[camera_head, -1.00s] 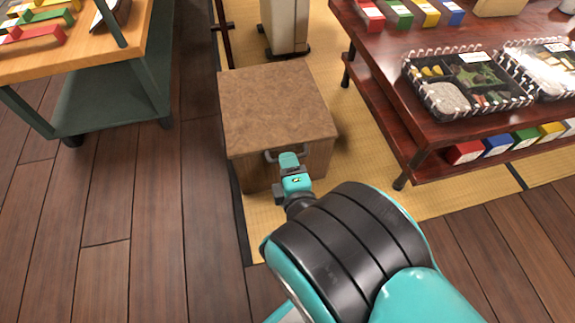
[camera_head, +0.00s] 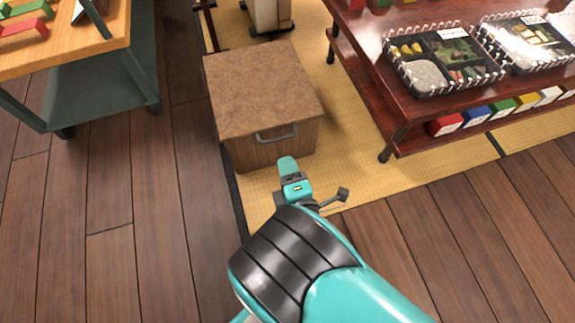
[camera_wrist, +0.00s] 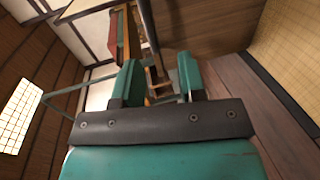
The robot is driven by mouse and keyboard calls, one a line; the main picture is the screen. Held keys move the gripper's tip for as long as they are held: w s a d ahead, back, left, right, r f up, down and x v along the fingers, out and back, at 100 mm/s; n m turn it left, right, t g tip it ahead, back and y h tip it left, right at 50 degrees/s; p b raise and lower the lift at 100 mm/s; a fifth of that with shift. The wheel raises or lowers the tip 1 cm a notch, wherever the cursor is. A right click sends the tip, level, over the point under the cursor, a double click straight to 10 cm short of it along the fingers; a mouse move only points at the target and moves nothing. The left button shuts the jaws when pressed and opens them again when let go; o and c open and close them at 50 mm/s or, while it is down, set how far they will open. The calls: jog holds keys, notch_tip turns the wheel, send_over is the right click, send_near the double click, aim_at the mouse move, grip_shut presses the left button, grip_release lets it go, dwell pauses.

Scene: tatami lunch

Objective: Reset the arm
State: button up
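My gripper (camera_head: 288,166) is in front of a small wooden cabinet, apart from it in the head view. In the wrist view my gripper (camera_wrist: 159,78) shows two teal fingers spread apart, with nothing held between them. The arm reaches up from the bottom of the head view, its black-banded joint below the gripper. The cabinet (camera_head: 262,90) has a brown speckled top and a grey bar handle (camera_head: 277,134) on its front. The handle is clear of my gripper.
A dark red table (camera_head: 360,60) at the right holds bento baskets (camera_head: 440,62), with coloured boxes on its lower shelf. A green cart (camera_head: 100,85) with a wooden top stands at the left. Wooden floor (camera_head: 150,220) is free beside the arm.

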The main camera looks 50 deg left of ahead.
jog(key=shift+d, duration=0.1)
dwell(0.5)
jog(key=w+d+r+m+t+h+p, duration=0.2)
jog(key=w+d+r+m+h, duration=0.15)
jog(key=w+r+m, duration=0.45)
jog(key=w+d+r+m+t+h+p, duration=0.2)
jog(key=w+r+m+h, duration=0.15)
jog(key=w+r, duration=0.4)
jog(key=w+d+r+m+g+h+p, duration=0.2)
jog(key=w+d+r+m+h, duration=0.15)
jog(key=d+r, duration=0.4)
jog(key=w+d+r+m+g+h+p, duration=0.2)
jog(key=w+d+r+m+p, duration=0.15)
jog(key=d+r+m, duration=0.35)
jog(key=s+d+r+m+g+y+p, duration=0.1)
jog(key=s+d+r+g+p, duration=0.3)
jog(key=s+d+r, duration=0.55)
jog(key=s+d+r+m+g+y+p, duration=0.1)
jog(key=s+d+r+g+y+p, duration=0.2)
jog(key=s+d+r, duration=0.65)
notch_tip(320, 180, up, 39)
jog(key=a+h+p, duration=0.1)
jog(key=a+p, duration=0.1)
jog(key=p, duration=3.4)
jog(key=shift+a+r+p, duration=0.15)
jog(key=shift+a+p, duration=0.05)
jog(key=shift+p, duration=0.2)
